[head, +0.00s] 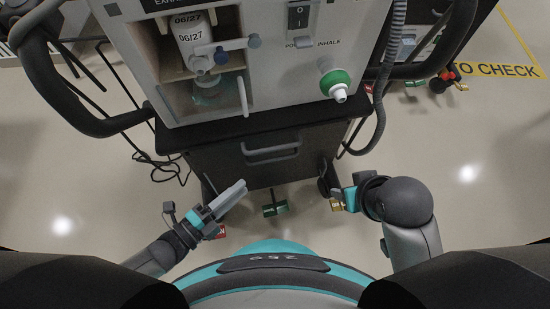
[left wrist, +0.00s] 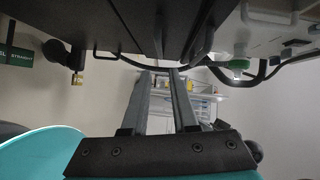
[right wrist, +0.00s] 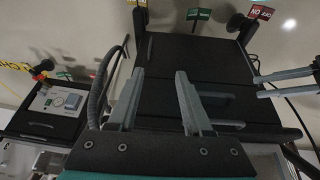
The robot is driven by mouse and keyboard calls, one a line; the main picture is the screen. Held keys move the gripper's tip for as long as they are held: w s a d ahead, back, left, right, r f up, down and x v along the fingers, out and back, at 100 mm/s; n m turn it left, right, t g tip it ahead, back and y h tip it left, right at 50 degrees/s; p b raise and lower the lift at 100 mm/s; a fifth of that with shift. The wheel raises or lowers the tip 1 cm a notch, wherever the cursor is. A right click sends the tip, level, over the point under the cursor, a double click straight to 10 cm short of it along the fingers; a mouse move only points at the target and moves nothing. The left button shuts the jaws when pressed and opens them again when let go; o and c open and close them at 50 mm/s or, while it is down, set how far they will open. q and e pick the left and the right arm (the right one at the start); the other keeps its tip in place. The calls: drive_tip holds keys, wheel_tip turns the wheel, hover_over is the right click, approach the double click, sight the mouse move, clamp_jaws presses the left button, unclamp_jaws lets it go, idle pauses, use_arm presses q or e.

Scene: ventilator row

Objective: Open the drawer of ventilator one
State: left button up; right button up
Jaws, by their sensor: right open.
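The ventilator (head: 290,80) stands in front of me. Its black drawer (head: 222,163) is below the white body and looks closed. A grey bar handle (head: 272,154) crosses the drawer front. My left gripper (head: 240,188) is below and left of the handle, apart from it, its fingers open and empty. Its fingers also show at the right of the right wrist view (right wrist: 270,85). My right gripper (head: 338,198) is below and right of the handle. In the right wrist view its fingers (right wrist: 160,78) are spread and empty, with the dark drawer front beyond.
Black side rails (head: 75,105) and a hanging grey hose (head: 378,110) flank the ventilator. Cables lie on the floor at left. A green tag (head: 275,208) hangs under the cart. Another ventilator (right wrist: 50,110) stands alongside.

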sight(275, 159)
use_arm(q)
drive_tip(key=shift+b+x, duration=2.1)
drive_tip(key=shift+x, duration=4.45)
use_arm(e)
drive_tip(key=w+a+r+t+y, duration=0.1)
drive_tip(key=w+a+t+y, duration=0.2)
drive_tip(key=w+a+t, duration=0.2)
drive_tip(key=shift+w+a+n+t+y, duration=0.3)
drive_tip(key=shift+a+t, duration=0.4)
drive_tip(key=shift+a, duration=0.55)
drive_tip(key=shift+r, duration=0.1)
use_arm(q)
clamp_jaws()
